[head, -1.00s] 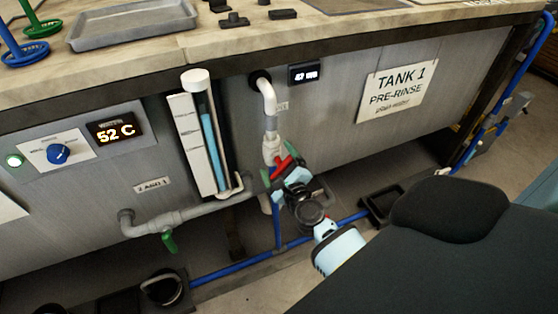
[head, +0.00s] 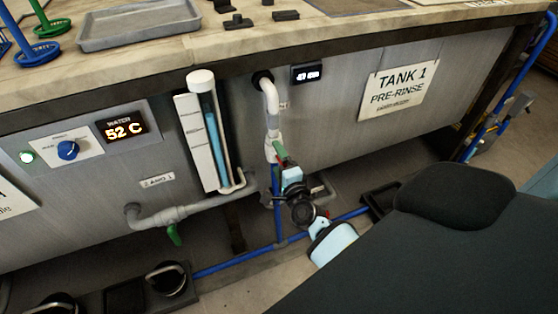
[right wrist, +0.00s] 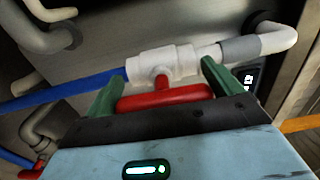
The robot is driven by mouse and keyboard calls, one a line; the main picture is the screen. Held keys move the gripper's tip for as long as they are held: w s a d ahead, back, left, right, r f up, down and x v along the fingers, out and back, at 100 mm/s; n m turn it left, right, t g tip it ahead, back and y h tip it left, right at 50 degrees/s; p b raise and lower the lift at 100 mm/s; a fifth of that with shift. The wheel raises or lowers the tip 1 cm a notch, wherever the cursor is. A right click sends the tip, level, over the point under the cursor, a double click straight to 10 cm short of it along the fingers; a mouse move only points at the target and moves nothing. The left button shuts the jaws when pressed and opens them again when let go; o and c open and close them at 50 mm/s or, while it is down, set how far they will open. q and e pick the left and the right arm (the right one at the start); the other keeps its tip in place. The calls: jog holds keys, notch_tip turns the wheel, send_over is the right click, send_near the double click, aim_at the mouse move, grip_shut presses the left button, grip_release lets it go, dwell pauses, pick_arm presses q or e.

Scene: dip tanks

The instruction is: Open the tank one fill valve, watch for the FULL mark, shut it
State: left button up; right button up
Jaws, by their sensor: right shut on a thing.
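My right gripper (right wrist: 163,88) is shut on the red handle, one green finger at each end. In the head view my right gripper (head: 281,163) hides most of the handle. The sight tube (head: 213,130) left of the pipe holds blue liquid to partway up; its scale marks are too small to read. My left gripper is not in view.
A small display (head: 306,74) sits beside the pipe, its digits blurred. A drain pipe (head: 165,216) with a green handle (head: 174,235) runs below the sight tube. A blue pipe (head: 235,262) runs along the floor. A water panel (head: 122,127) reads 52 C.

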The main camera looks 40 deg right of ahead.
jog(key=shift+f, duration=0.1)
dwell(0.4)
jog(key=o, duration=0.7)
jog(key=shift+s, duration=0.15)
jog(key=shift+s+a, duration=0.1)
jog(key=shift+s, duration=0.3)
jog(key=v, duration=0.6)
jog(key=shift+s, duration=0.4)
jog(key=shift+a, duration=0.1)
